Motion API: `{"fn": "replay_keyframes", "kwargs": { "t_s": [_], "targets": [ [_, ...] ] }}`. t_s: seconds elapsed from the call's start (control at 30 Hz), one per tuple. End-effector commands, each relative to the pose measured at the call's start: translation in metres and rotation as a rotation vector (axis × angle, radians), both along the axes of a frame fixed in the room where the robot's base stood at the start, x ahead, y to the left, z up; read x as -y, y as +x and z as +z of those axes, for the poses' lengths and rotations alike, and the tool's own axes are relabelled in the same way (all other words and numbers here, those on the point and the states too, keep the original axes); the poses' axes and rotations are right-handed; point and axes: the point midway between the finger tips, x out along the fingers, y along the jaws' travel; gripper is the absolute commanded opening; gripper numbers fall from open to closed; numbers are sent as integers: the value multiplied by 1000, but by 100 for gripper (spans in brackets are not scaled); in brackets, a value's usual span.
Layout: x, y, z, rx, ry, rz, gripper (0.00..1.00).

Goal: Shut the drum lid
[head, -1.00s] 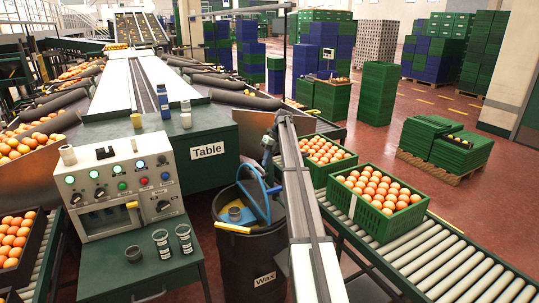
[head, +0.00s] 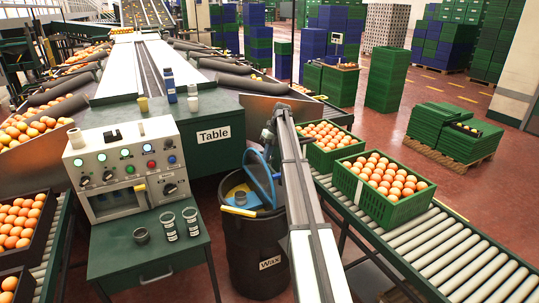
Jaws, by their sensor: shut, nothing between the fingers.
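The black drum (head: 240,250) with a "Wax" label stands at the lower middle of the head view. Its blue lid (head: 262,172) is open, tilted up steeply at the drum's right side. My arm reaches up from the bottom of the view, just right of the drum, and bends down at its far end. My gripper (head: 266,150) is there, shut and empty, close to the lid's upper edge. I cannot tell whether it touches the lid. A grey cup (head: 241,198) and a yellow bar (head: 238,211) show at the drum's mouth.
Left of the drum is a green stand (head: 150,255) with dark cups and a control panel (head: 125,165). The green table (head: 213,160) is behind. A roller conveyor (head: 450,255) with green crates of oranges (head: 383,190) runs on the right.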

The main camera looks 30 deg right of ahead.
Motion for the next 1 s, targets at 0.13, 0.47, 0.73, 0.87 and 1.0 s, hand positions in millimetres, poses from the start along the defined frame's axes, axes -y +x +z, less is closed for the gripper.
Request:
{"fn": "replay_keyframes", "kwargs": {
  "t_s": [0.13, 0.47, 0.73, 0.87, 1.0],
  "targets": [
    [-24, -2, 2, 1, -89, 5, 0],
    [-77, -2, -3, 2, -351, 6, 0],
    [-109, -1, -14, 0, -458, 2, 0],
    [-125, -1, -21, 1, -456, 3, 0],
    [-143, -1, -32, -1, -456, 2, 0]
  ]
}}
